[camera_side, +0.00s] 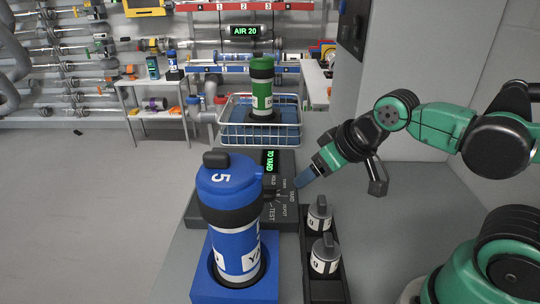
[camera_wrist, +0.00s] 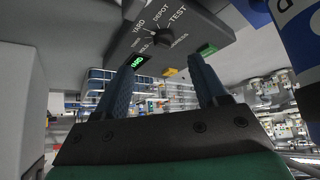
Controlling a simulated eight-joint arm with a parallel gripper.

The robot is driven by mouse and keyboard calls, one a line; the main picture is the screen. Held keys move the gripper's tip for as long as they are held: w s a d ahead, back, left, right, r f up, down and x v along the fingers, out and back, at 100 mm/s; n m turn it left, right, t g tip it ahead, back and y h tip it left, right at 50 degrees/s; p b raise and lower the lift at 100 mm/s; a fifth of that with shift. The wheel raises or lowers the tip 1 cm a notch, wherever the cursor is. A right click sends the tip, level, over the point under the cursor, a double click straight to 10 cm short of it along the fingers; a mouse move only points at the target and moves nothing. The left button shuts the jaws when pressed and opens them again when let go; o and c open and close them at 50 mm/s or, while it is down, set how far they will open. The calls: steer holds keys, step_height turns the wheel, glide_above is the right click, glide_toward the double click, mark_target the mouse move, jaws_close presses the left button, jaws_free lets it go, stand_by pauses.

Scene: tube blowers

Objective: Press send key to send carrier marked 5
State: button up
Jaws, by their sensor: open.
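The blue carrier marked 5 (camera_side: 228,190) stands upright in a blue holder (camera_side: 205,288), left of my gripper (camera_side: 306,177). The dark control console (camera_side: 192,212) lies behind it, partly hidden, with a lit display (camera_side: 270,160) reading "TO YARD". In the wrist view the console (camera_wrist: 188,30) shows a rotary knob (camera_wrist: 160,38) among labels including YARD, DEPOT and TEST. A green key (camera_wrist: 207,48) and a yellow key (camera_wrist: 168,72) sit on its edge; I cannot tell which is the send key. My gripper (camera_wrist: 160,65) is open and empty, its fingertips apart near the console.
Two white cylinders with dark caps (camera_side: 325,255) (camera_side: 320,214) stand in a black tray (camera_side: 308,248) at the front right. A green carrier (camera_side: 262,82) stands in a wire basket (camera_side: 226,136) behind the console. Shelves and pipes line the back.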

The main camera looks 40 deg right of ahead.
jaws_close()
stand_by(1.4)
